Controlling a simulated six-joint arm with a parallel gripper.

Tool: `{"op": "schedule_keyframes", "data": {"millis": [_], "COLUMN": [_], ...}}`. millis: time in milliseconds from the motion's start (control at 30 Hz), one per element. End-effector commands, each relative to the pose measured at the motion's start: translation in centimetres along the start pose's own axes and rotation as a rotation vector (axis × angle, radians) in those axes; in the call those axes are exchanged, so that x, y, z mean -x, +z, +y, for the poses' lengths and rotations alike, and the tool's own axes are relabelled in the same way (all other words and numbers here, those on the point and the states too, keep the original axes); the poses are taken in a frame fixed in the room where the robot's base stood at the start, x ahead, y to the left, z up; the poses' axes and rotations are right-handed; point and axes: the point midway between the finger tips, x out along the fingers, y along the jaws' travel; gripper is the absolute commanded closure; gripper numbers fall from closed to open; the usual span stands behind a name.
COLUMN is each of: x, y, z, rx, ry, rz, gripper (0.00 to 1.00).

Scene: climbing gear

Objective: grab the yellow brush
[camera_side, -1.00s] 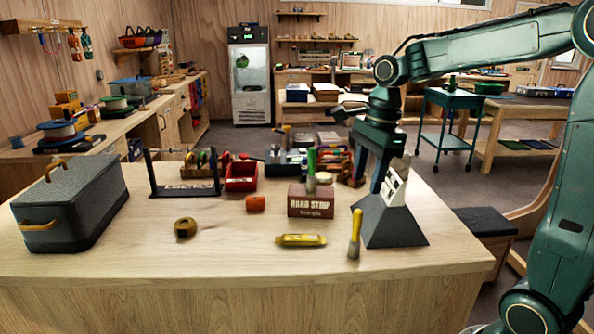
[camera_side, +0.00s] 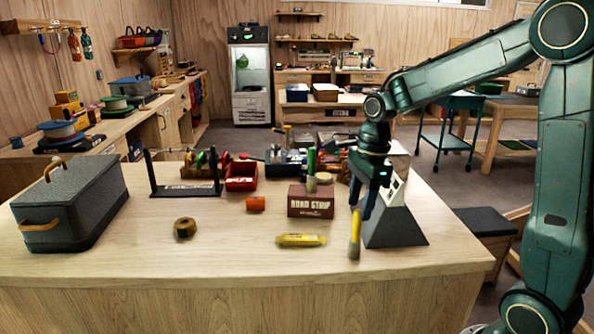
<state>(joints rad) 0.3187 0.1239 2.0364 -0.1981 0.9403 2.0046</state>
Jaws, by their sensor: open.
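The yellow brush (camera_side: 355,236) stands upright near the front right of the wooden table, its yellow handle up and its pale end down. My gripper (camera_side: 361,208) is right above it, pointing down, with its dark fingers apart. The fingertips are close to the top of the handle. I cannot tell from this view whether the handle is between the fingers or in front of them.
A dark sloped stand (camera_side: 394,226) is just right of the brush. A yellow tool (camera_side: 301,240) lies to the left, and a brown box (camera_side: 310,203) stands behind it. A tape roll (camera_side: 185,228) and grey case (camera_side: 72,205) are farther left. The table's front middle is clear.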

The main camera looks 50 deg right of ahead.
Motion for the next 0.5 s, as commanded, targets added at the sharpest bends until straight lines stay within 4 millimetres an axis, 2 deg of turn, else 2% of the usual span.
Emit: {"op": "schedule_keyframes", "data": {"millis": [200, 500], "x": [-2.0, -2.5], "y": [0.0, 0.0], "z": [0.0, 0.0], "rx": [0.001, 0.001], "ry": [0.001, 0.000], "rz": [0.000, 0.000], "gripper": [0.54, 0.54]}}
